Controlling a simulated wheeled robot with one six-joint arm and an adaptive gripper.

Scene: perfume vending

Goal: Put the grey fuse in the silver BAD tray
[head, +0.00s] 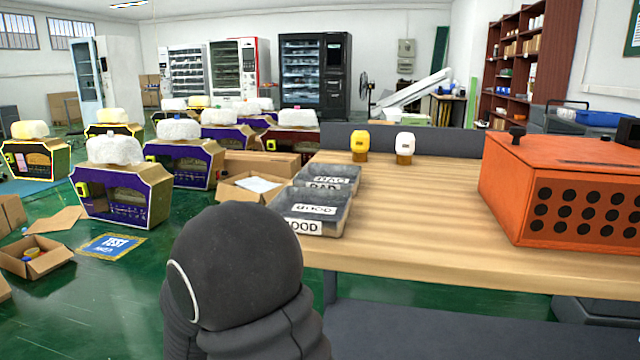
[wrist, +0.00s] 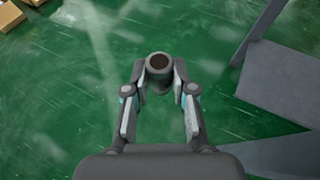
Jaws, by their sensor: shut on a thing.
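My gripper (wrist: 159,82) is shut on the grey fuse (wrist: 159,64), a grey cylinder with a dark brown round end, in the wrist view. Green floor shows below it there. In the head view the gripper and the fuse do not show; a dark part of my arm fills the bottom left. The silver BAD tray (head: 344,172) lies on the wooden table's left edge, behind the GOOD tray (head: 333,221). The BAD tray is partly covered by the GOOD tray's near position, and its label is readable. No fuse is visible in it.
A yellow fuse (head: 360,146) and a white fuse (head: 405,148) stand upright at the back of the wooden table (head: 440,215). An orange box (head: 575,190) with dark holes stands on the right. The middle of the table is clear. Open cardboard boxes (head: 36,258) lie on the floor at left.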

